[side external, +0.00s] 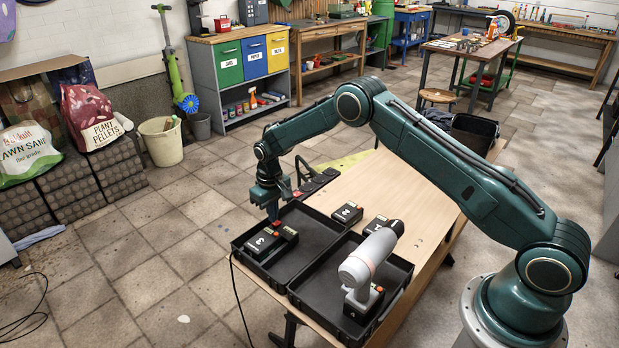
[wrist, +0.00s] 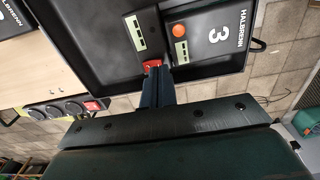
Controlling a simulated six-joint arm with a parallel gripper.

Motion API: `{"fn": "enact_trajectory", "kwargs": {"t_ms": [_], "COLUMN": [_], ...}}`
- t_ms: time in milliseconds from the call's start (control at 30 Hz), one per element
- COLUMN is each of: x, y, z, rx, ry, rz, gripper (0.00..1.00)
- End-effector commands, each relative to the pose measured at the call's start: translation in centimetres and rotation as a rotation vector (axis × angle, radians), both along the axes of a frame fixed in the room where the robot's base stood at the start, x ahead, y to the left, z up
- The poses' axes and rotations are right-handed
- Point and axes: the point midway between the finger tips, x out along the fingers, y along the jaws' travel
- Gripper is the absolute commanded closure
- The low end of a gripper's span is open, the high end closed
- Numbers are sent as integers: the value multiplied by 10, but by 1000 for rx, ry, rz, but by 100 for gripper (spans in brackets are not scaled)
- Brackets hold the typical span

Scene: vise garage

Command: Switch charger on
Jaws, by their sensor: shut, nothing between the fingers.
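My gripper (side external: 271,212) is over the left black tray, its dark blue fingers together and pointing down. Below them is a black unit marked 3 (side external: 264,241), with a narrower section (side external: 289,234) carrying red and green details beside it. In the wrist view the unit (wrist: 215,35) has an orange button (wrist: 179,30), and the section beside it has a green-and-white label. A small red piece, apparently a switch (wrist: 152,64), is right at the fingertips, which hide part of it. I cannot tell whether they touch it or which way it is set.
The right tray (side external: 397,316) holds a grey-white power tool (side external: 369,262). Black units (side external: 346,213) lie on the wooden tabletop (side external: 397,190) behind. A black socket strip (side external: 318,181) sits at the table's far left edge; its red switch (wrist: 92,105) shows in the wrist view.

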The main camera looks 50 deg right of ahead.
Motion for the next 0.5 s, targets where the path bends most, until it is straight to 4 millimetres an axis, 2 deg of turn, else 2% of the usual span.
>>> {"fn": "enact_trajectory", "kwargs": {"t_ms": [500], "x": [0], "y": [0], "z": [-6], "rx": [0], "ry": [0], "rz": [0], "gripper": [100]}}
